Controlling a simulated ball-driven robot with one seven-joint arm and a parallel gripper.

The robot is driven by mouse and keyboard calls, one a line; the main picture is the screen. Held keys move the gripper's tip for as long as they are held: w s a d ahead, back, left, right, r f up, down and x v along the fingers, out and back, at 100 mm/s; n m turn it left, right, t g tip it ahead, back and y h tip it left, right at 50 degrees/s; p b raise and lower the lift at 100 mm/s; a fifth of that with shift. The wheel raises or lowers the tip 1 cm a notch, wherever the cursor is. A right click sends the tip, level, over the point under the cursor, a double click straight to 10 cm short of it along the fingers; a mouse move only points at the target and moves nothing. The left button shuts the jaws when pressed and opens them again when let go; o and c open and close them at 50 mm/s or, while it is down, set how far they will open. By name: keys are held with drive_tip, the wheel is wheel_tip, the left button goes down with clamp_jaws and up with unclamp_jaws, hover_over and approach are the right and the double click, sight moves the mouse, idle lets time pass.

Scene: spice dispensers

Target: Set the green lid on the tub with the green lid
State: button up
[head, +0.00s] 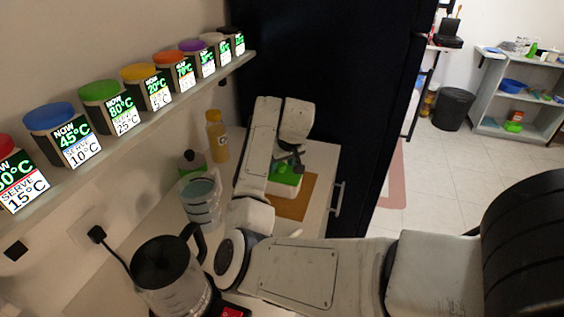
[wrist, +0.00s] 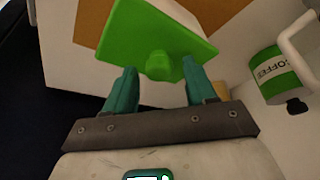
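The green lid (wrist: 165,40) is a square plate with a round knob, in the wrist view just past my fingers. It also shows in the head view (head: 288,178), partly behind my arm. My gripper (wrist: 160,80) is open, its two teal fingers apart on either side of the knob, with gaps to it. A pale surface (wrist: 185,10) shows beyond the lid's far edge. A green and white tub shape (head: 282,190) shows under the lid in the head view. I cannot tell if the lid rests squarely on it.
A wooden board (head: 293,205) lies on the counter. A coffee jar (wrist: 278,72), an orange bottle (head: 216,135), a clear jug (head: 200,200) and a kettle (head: 165,265) stand to the left. Dispensers with coloured lids line a wall shelf (head: 150,122). A dark tall cabinet (head: 325,60) rises behind.

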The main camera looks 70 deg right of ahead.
drive_tip(key=shift+r, duration=0.1)
drive_tip(key=shift+r, duration=0.2)
drive_tip(key=v, duration=1.2)
drive_tip(key=shift+r+b, duration=0.3)
